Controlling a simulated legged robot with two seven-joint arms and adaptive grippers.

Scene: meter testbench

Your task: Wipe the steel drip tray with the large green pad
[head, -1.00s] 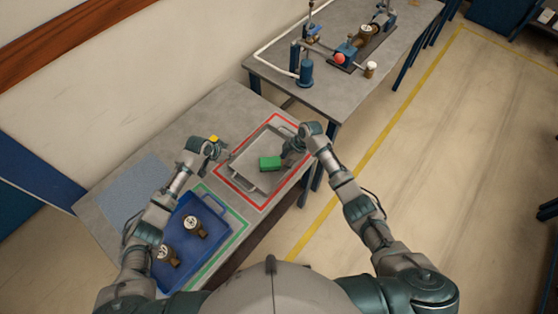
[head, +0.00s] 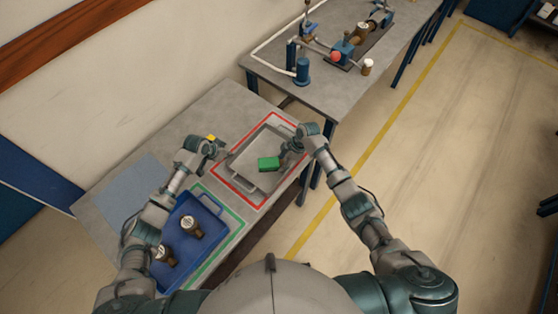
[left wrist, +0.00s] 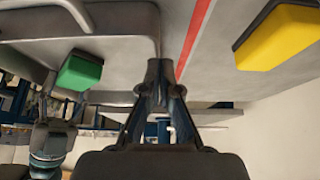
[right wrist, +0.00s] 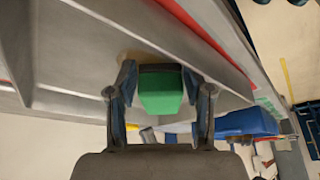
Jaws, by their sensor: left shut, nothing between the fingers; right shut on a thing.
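The steel drip tray (head: 243,169) lies inside a red outline on the grey bench, with a handle at each end. The large green pad (head: 268,163) is over the tray's inside, held by my right gripper (head: 285,155). The right wrist view shows the green pad (right wrist: 160,92) between the fingers (right wrist: 160,80). I cannot tell whether the pad touches the tray floor. My left gripper (head: 221,154) is shut and empty beside the tray's left edge. In the left wrist view its fingers (left wrist: 165,75) are together, with the green pad (left wrist: 80,72) to the left.
A yellow pad (head: 211,138) lies on the bench near my left gripper; it also shows in the left wrist view (left wrist: 280,38). A blue tray (head: 208,222) with brass meters (head: 191,227) sits nearer, inside a green outline. A second bench (head: 275,65) with piping stands behind.

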